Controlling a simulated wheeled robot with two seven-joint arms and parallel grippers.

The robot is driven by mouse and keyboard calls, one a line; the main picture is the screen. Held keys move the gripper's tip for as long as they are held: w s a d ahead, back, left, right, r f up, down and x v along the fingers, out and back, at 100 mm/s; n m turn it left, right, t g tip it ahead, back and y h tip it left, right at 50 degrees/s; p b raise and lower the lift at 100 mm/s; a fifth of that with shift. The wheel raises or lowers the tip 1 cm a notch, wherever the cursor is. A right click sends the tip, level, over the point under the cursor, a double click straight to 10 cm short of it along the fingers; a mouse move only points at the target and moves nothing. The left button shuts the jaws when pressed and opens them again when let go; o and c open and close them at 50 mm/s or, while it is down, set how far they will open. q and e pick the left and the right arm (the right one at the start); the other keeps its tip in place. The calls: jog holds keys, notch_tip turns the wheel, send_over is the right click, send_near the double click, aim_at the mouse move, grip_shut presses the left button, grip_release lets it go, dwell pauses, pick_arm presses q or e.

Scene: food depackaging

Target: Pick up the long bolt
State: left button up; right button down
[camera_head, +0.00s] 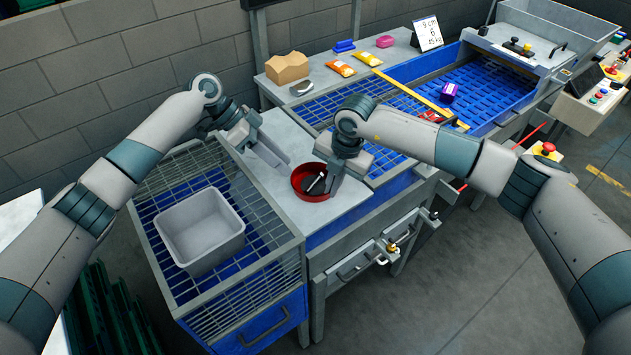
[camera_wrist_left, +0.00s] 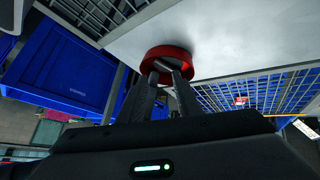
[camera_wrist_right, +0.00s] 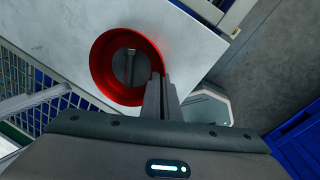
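The long bolt (camera_wrist_right: 131,66) is a dark grey rod lying inside a red round bowl (camera_wrist_right: 98,68). In the head view the bowl (camera_head: 299,189) stands on the light worktop, and the bolt (camera_head: 317,184) shows only partly beside my right gripper. My right gripper (camera_wrist_right: 161,80) has its fingers together at the bowl's rim, beside the bolt; nothing shows between them. In the head view my right gripper (camera_head: 332,184) points down at the bowl's right side. My left gripper (camera_head: 282,160) is up and left of the bowl; its fingers (camera_wrist_left: 165,76) are apart and empty.
A grey bin (camera_head: 200,228) sits in the wire-mesh basket to the left. The worktop (camera_head: 280,131) is clear around the bowl. A purple can (camera_head: 448,92) is in the blue tray (camera_head: 490,82).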

pick_arm(q)
jog(key=shift+s+d+r+n+t+y, duration=0.15)
jog(key=shift+s+r+n+t+y, duration=0.55)
jog(key=shift+n, duration=0.9)
jog(key=shift+s+d+r+n+t+y, duration=0.1)
jog(key=shift+s+r+n+t+y, duration=0.3)
jog(key=shift+r+n, duration=0.85)
jog(key=shift+s+d+r+n+t+y, duration=0.15)
jog(key=shift+s+r+n+t+y, duration=0.4)
jog(key=shift+n, duration=1.4)
jog(key=shift+s+f, duration=0.15)
jog(key=shift+f, duration=0.05)
jog(key=shift+x, duration=3.4)
